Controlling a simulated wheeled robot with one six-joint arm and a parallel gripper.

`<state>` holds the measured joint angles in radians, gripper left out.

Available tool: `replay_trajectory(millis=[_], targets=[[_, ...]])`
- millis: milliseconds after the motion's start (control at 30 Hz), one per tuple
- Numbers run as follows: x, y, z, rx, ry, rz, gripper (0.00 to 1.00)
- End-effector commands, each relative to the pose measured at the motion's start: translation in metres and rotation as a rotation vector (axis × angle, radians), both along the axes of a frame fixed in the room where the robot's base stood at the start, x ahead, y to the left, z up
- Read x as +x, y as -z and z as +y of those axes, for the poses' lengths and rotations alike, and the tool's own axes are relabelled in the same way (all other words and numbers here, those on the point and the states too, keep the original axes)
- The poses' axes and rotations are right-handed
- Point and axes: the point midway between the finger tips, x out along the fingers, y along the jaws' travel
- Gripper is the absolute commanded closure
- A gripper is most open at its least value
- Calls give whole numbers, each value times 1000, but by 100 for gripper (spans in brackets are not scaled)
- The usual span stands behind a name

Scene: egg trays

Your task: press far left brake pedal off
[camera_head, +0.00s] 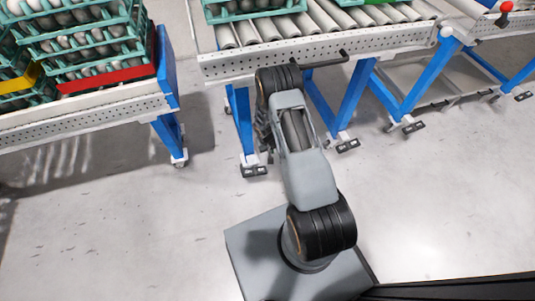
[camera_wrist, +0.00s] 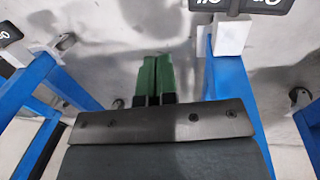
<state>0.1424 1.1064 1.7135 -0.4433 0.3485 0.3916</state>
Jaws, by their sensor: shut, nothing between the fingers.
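The far left brake pedal (camera_head: 255,171) is a small dark pedal with white marks at the foot of a blue leg, left of my arm in the head view. In the wrist view, a black pedal with white lettering (camera_wrist: 240,5) is cut off by the top edge, right of my gripper. Another black pedal (camera_wrist: 10,33) shows at the left edge. I cannot tell which of these is the far left one. My gripper (camera_wrist: 153,62) has green fingers, shut and empty, apart from both pedals. In the head view my arm hides the gripper.
The roller conveyor (camera_head: 340,43) stands on blue legs, with more pedals (camera_head: 348,145) (camera_head: 413,127) along its feet. A second conveyor (camera_head: 85,120) at the left carries egg trays (camera_head: 85,50). Open grey floor lies in front. Blue legs (camera_wrist: 235,85) flank my gripper.

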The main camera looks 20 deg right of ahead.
Motion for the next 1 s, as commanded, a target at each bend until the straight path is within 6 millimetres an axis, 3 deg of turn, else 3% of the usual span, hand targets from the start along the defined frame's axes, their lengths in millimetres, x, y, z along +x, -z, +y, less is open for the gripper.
replay_trajectory(millis=[100,333,1000], targets=[[0,-24,-6,0,2,-1,100],[-2,-47,-12,0,1,0,100],[-2,-53,-14,0,1,1,100]])
